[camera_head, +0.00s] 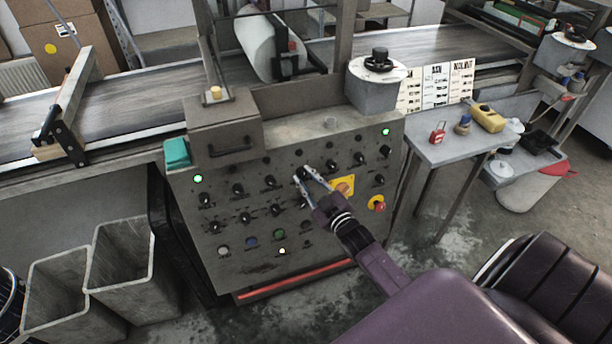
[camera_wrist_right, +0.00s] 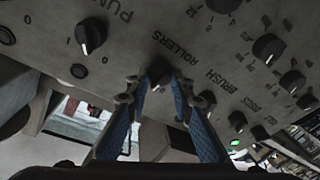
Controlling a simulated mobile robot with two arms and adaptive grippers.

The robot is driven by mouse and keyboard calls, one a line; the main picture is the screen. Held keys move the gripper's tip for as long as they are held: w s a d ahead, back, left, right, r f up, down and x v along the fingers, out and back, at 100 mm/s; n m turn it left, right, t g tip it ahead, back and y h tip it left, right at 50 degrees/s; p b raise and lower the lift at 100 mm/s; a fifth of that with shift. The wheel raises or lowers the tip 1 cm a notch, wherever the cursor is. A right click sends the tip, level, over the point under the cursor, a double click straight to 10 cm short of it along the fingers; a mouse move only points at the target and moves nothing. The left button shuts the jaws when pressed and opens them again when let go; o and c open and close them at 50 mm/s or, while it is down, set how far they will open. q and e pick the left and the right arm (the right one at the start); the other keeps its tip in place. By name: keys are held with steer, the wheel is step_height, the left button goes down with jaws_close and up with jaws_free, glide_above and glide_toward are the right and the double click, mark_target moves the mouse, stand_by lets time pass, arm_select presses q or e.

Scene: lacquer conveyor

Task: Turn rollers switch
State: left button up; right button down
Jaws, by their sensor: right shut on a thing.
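The control panel (camera_head: 235,224) is a grey sloped box with rows of black knobs. My right gripper (camera_head: 304,175) reaches it from the lower right, with its fingertips at a dark knob in the upper middle. In the right wrist view, this knob, the rollers switch (camera_wrist_right: 158,74), sits beside the printed word ROLLERS. The right gripper (camera_wrist_right: 158,84) is shut on it, one blue-padded finger on each side. The fingers partly hide the switch in the head view, and its exact angle is hard to tell. My left gripper is not in view.
Neighbouring knobs stand close by, including the pump knob (camera_wrist_right: 91,36) and the brush knob (camera_wrist_right: 207,97). A red emergency button (camera_head: 377,206) is on the panel's right. A small table (camera_head: 436,150) stands right of the panel, and grey bins (camera_head: 132,268) stand left.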

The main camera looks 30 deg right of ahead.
steer(key=n+p, duration=0.1)
steer(key=n, duration=0.3)
steer(key=shift+r+g+y, duration=0.15)
steer(key=shift+g+y, duration=0.15)
steer(key=shift+y, duration=0.1)
steer(key=shift+n+g+p, duration=0.3)
steer(key=shift+n+p, duration=0.5)
steer(key=shift+n, duration=1)
steer(key=c, duration=1.7)
jaws_free()
steer(key=s, duration=0.4)
steer(key=s+r, duration=0.1)
steer(key=s, duration=0.3)
steer(key=s+r, duration=0.1)
steer(key=s, duration=0.3)
steer(key=shift+a, duration=0.2)
